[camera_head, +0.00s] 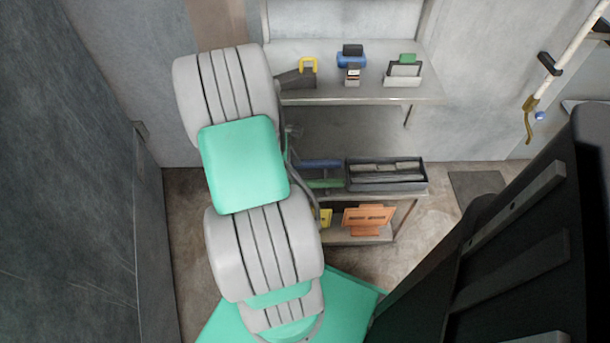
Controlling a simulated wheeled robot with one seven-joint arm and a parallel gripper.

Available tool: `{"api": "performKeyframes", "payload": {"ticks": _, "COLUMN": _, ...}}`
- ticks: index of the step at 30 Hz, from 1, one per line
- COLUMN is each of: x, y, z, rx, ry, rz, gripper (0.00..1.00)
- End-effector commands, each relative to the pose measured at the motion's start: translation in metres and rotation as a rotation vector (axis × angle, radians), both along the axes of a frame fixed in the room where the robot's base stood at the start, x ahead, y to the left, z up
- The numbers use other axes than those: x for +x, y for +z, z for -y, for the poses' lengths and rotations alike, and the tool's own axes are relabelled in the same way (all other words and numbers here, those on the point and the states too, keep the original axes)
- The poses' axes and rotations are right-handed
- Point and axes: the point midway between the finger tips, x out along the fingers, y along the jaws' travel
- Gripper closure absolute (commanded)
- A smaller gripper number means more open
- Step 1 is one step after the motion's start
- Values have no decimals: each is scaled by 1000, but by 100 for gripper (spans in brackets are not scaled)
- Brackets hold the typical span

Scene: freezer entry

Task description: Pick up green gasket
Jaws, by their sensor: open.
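A flat green strip (326,184), which may be the green gasket, lies on the middle level of the shelf unit, left of a dark tray. Its left end is hidden behind my arm. A small green block (407,58) stands on the upper shelf behind a dark-framed piece; I cannot tell whether it is the gasket. My pale grey and green arm rises across the middle of the view, left of the shelves. I cannot make out my gripper, which seems hidden behind the arm links.
A blue strip (320,163) lies beside the green strip. The dark tray (386,186) holds grey pieces. Below are an orange piece (368,218) and a yellow piece (326,218). The upper shelf (390,96) holds several small items. A dark panel fills the lower right; walls stand left and behind.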

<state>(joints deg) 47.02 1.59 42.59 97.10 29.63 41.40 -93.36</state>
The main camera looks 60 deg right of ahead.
Motion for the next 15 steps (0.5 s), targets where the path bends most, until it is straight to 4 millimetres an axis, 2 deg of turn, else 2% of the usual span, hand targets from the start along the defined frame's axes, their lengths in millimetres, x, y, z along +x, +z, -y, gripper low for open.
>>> {"api": "performKeyframes", "payload": {"ticks": 1, "x": -3, "y": -12, "z": 1, "rx": 2, "ry": -1, "rz": -1, "gripper": 53}}
{"api": "performKeyframes", "payload": {"ticks": 5, "x": -7, "y": -26, "z": 4, "rx": 1, "ry": -1, "rz": 2, "gripper": 53}}
{"api": "performKeyframes", "payload": {"ticks": 10, "x": -16, "y": -56, "z": 11, "rx": 2, "ry": -3, "rz": 2, "gripper": 53}}
{"api": "performKeyframes", "payload": {"ticks": 12, "x": -20, "y": -64, "z": 12, "rx": 1, "ry": -2, "rz": 2, "gripper": 53}}
{"api": "performKeyframes", "payload": {"ticks": 15, "x": -21, "y": -65, "z": 14, "rx": 0, "ry": -1, "rz": 3, "gripper": 53}}
